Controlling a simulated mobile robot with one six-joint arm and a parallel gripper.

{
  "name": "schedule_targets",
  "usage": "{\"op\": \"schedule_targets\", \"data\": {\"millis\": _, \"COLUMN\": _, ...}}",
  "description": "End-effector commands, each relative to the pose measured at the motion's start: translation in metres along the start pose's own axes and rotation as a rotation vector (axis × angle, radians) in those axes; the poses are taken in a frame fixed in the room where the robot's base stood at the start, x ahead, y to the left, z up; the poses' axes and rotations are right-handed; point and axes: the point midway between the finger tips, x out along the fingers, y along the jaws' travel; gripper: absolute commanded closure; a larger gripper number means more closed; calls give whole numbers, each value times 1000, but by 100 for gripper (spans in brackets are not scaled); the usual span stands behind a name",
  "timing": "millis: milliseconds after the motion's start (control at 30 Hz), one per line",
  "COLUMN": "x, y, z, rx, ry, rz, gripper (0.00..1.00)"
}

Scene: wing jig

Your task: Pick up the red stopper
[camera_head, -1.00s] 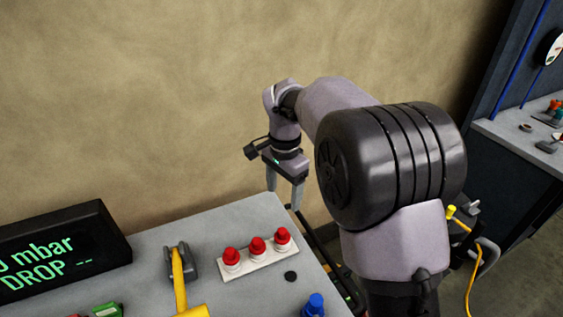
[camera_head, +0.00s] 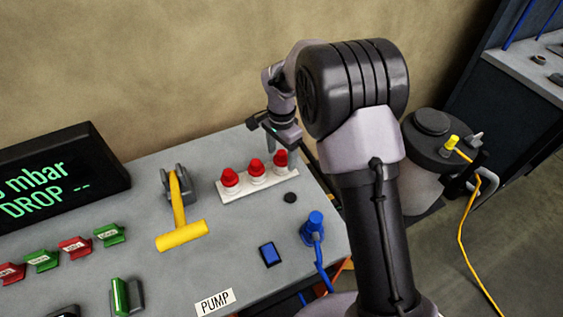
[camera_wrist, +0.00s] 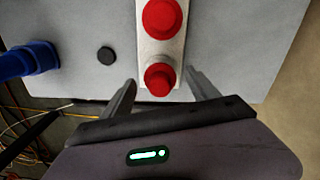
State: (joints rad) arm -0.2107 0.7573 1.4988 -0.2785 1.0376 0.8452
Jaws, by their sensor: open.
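Three red stoppers stand upright in a white rack on the grey bench: a left one (camera_head: 230,177), a middle one (camera_head: 256,168) and a right one (camera_head: 281,158). My gripper (camera_head: 282,149) is open at the right end of the rack, close to the right stopper. In the wrist view the end stopper (camera_wrist: 160,80) shows between the two spread fingers of my gripper (camera_wrist: 163,90), with no finger visibly touching it. Another stopper (camera_wrist: 162,18) stands further along the rack (camera_wrist: 160,49). My arm hides part of the bench's far right edge.
A black round disc (camera_head: 290,197) and a blue plug (camera_head: 313,227) with a cable are near the rack. A yellow-handled lever (camera_head: 180,222) stands to the left. A display (camera_head: 58,176) is at the back left. The bench ends just right of the rack.

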Motion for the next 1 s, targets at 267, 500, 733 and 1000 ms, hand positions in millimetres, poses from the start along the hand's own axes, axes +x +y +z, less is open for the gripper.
{"op": "schedule_targets", "data": {"millis": 267, "x": -2, "y": 0, "z": 0, "rx": 0, "ry": 1, "rz": -2, "gripper": 52}}
{"op": "schedule_targets", "data": {"millis": 500, "x": -2, "y": 0, "z": 0, "rx": 0, "ry": 1, "rz": -2, "gripper": 96}}
{"op": "schedule_targets", "data": {"millis": 733, "x": -9, "y": -1, "z": 0, "rx": 0, "ry": 1, "rz": -3, "gripper": 96}}
{"op": "schedule_targets", "data": {"millis": 1000, "x": -79, "y": -1, "z": 0, "rx": 0, "ry": 2, "rz": -5, "gripper": 96}}
